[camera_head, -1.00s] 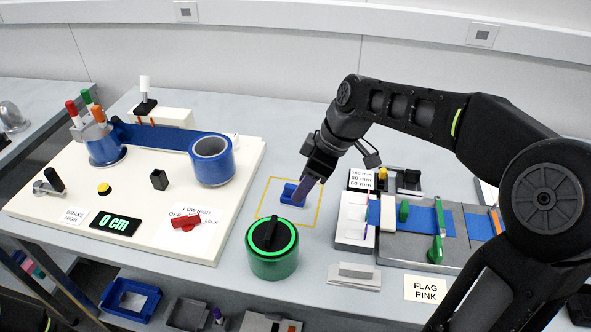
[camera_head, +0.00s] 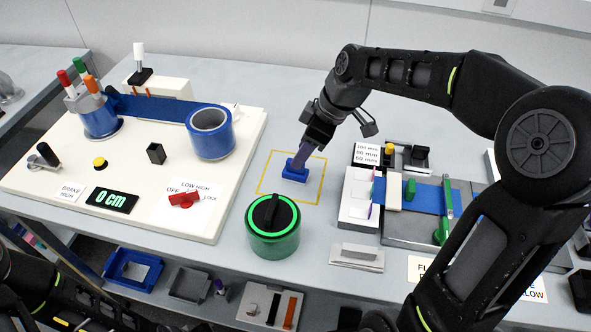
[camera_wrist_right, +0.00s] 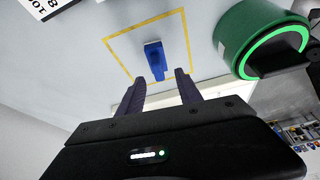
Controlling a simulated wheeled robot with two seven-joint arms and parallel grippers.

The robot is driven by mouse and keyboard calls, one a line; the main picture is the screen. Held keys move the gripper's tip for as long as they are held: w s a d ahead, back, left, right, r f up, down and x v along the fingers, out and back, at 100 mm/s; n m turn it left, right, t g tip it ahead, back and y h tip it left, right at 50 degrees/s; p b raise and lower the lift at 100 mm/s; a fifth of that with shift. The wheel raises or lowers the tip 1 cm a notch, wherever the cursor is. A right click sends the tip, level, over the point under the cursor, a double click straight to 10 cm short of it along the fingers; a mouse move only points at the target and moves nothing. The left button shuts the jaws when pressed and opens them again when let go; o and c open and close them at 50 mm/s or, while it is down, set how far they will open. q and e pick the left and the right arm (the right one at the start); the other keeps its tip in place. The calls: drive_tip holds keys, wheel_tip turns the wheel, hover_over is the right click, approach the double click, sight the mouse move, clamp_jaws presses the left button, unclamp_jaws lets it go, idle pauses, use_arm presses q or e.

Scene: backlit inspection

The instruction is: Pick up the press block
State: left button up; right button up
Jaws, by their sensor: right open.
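The blue block (camera_head: 295,173), which I take as the press block, sits inside a yellow square outline on the grey bench. It has a raised middle part; in the right wrist view (camera_wrist_right: 155,62) it stands just beyond the fingertips. My right gripper (camera_head: 302,158) is above the block in the head view and partly hides it. In the wrist view its two purple fingers (camera_wrist_right: 160,78) are apart, with nothing between them and the block roughly centred ahead. Dark links of my left arm show at the lower left; its gripper is not visible.
A white board (camera_head: 130,190) with blue tape rolls lies left. A grey fixture (camera_head: 405,230) with blue strip lies right. A grey handled block (camera_head: 357,256) lies near the front edge.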

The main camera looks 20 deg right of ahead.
sight(300, 177)
drive_tip(key=shift+p+x, duration=0.6)
drive_tip(key=shift+x, duration=2)
drive_tip(key=shift+w, duration=0.15)
clamp_jaws()
